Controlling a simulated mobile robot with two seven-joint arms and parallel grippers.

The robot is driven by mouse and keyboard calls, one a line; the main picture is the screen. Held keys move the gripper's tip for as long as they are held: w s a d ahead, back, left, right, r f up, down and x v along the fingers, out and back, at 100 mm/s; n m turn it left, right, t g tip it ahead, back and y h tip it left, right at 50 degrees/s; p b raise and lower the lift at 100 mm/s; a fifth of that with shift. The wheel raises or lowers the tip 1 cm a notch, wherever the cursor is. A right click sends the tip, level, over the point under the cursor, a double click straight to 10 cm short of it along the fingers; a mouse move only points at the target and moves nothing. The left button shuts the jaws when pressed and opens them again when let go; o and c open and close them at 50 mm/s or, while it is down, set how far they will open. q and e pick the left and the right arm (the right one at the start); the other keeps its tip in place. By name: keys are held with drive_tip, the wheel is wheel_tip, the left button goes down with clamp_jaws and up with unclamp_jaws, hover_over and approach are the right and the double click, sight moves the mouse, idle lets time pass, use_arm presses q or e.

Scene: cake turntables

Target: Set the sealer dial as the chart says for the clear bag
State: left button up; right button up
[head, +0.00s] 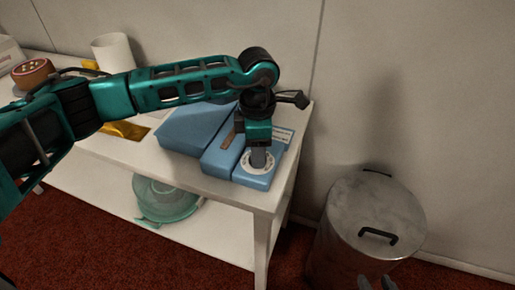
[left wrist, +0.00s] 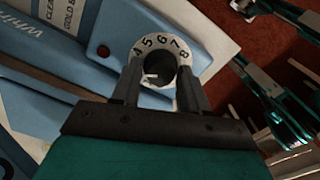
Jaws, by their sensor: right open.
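The blue sealer (head: 220,152) stands on the white table, with its white numbered dial (head: 247,165) at the near right end. My left gripper (head: 259,158) is over the dial, pointing down. In the left wrist view, its two fingers (left wrist: 158,80) lie on either side of the dark dial knob (left wrist: 160,65); whether they press on it I cannot tell. Numbers 4 to 8 show on the dial ring; a small white mark shows at the knob's lower left. The chart label (left wrist: 62,14) shows partly, with "CLEAR" and "GOLD" lines; its settings are unreadable.
A gold bag (head: 125,130) lies left of the sealer. A white cylinder (head: 112,52) and a brown round item (head: 33,72) stand further left. A translucent green object (head: 165,200) is on the lower shelf. A lidded metal bin (head: 372,222) stands right of the table.

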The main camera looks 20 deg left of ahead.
use_arm(q)
drive_tip(key=shift+o, duration=0.5)
drive_tip(key=shift+r, duration=0.1)
wheel_tip(320, 180, up, 13)
drive_tip(key=shift+p, duration=0.35)
